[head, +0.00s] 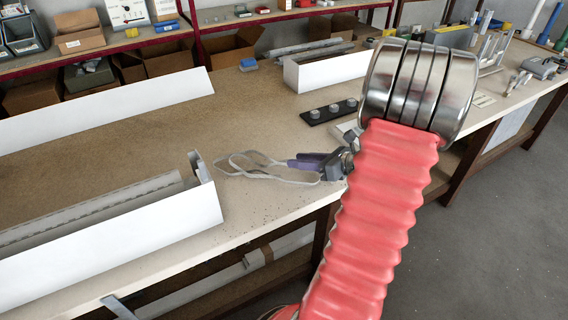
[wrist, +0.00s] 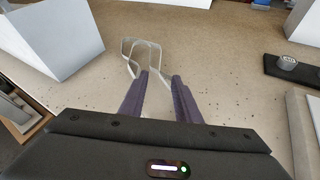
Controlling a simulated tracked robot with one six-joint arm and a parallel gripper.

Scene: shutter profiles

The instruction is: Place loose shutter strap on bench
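The pale grey strap (head: 255,167) lies in loose loops on the bench (head: 255,110), near its front edge and just right of a white profile's end. My gripper (head: 291,163) is low at the strap's right end. In the wrist view, its two purple fingers (wrist: 160,75) stand apart with bench showing between them. Whether the left finger touches the strap is not clear.
A long white shutter profile (head: 120,235) stands front left, its end cap near the strap. Another white profile box (head: 325,70) is at the back. A black plate with grey knobs (head: 330,112) lies right of the strap. Bare bench lies behind the strap.

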